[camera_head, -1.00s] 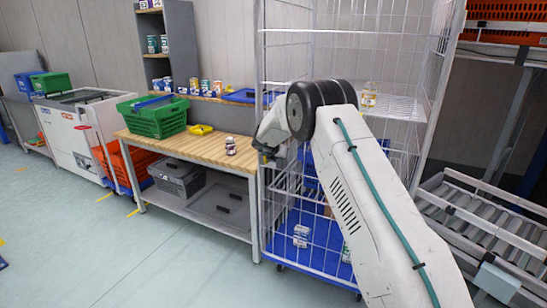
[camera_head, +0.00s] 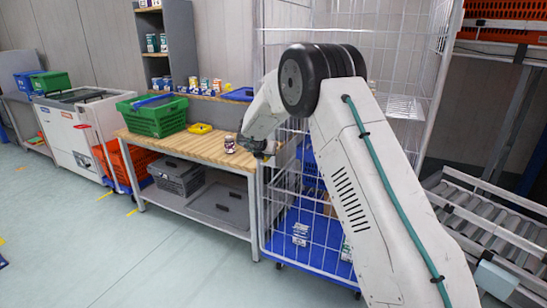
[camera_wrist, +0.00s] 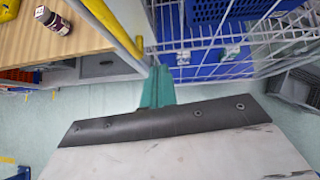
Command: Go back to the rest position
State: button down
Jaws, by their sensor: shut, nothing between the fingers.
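My gripper (camera_head: 260,152) is beside the right end of the wooden workbench (camera_head: 185,146), in front of the wire cage trolley (camera_head: 300,215). In the wrist view its teal fingers (camera_wrist: 157,88) are together, with nothing held between them. My arm is bent, with its big black joint raised in front of the trolley.
Boxes (camera_head: 300,233) lie on the trolley's blue base. A roller conveyor (camera_head: 480,225) is at right.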

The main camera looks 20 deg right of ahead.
jog(key=s+a+r+n+t+y, duration=0.25)
jog(key=a+n+y, duration=0.25)
jog(key=a+n, duration=0.7)
jog(key=s+a+r+n+g+y, duration=0.1)
jog(key=s+a+r+n+y, duration=0.25)
jog(key=s+n, duration=0.5)
jog(key=s+a+r+n+g+y, duration=0.2)
jog(key=s+a+r+n+y, duration=0.15)
jog(key=s+n, duration=0.45)
jog(key=s+d+r+n+g+h, duration=0.1)
jog(key=s+n, duration=0.4)
jog(key=s, duration=0.9)
jog(key=s+d+r+n+g+h, duration=0.2)
jog(key=s+d+n, duration=0.3)
jog(key=s, duration=0.9)
jog(key=s+d+r+n+g+h, duration=0.2)
jog(key=s+d+n, duration=0.2)
jog(key=s, duration=1)
jog(key=shift+s+r+n+h, duration=0.2)
jog(key=shift+r+n+h, duration=0.15)
jog(key=shift+n, duration=0.7)
